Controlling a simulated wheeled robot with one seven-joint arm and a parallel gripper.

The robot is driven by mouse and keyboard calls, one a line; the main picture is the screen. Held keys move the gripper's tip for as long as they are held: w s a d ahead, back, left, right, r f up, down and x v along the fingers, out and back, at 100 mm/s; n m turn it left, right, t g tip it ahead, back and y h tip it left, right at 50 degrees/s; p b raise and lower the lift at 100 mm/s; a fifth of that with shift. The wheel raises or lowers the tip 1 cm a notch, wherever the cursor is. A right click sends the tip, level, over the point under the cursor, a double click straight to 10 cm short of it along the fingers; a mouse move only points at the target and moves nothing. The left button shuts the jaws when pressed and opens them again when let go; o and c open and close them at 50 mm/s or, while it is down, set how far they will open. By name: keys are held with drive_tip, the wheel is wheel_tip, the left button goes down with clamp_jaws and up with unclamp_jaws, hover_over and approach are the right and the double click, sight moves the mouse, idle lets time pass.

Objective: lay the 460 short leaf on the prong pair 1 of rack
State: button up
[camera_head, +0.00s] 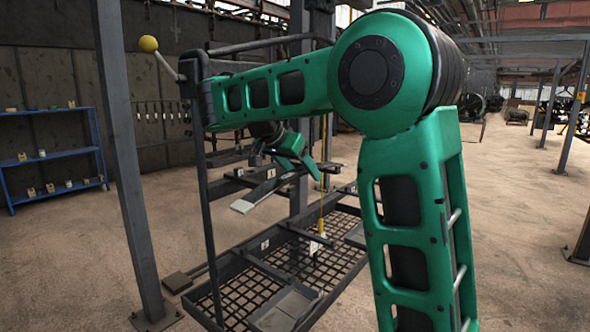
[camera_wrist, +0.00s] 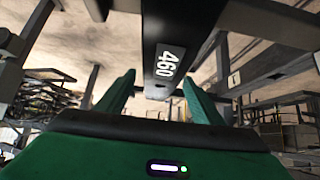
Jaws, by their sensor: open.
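The 460 short leaf (camera_wrist: 182,25) is a dark flat bar with a white "460" label, running up through the middle of the wrist view. In the head view the leaf (camera_head: 262,189) has a pale near end and lies roughly level, just below my gripper (camera_head: 300,160). In the wrist view my gripper (camera_wrist: 160,86) is open, with one green finger to each side of the leaf's labelled end. The rack (camera_head: 283,267) has dark prongs at the leaf's height. A prong arm marked 1 (camera_wrist: 235,79) shows right of the leaf. I cannot tell how the leaf rests on the prongs.
The rack has a mesh lower shelf with small white tags. A grey post (camera_head: 124,160) stands at left, close to a rod with a yellow ball (camera_head: 148,44). A blue shelf (camera_head: 55,158) with small items stands far left. The floor at right is mostly clear.

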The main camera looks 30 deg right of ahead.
drive_tip(key=shift+v, duration=5.25)
drive_tip(key=shift+a, duration=0.15)
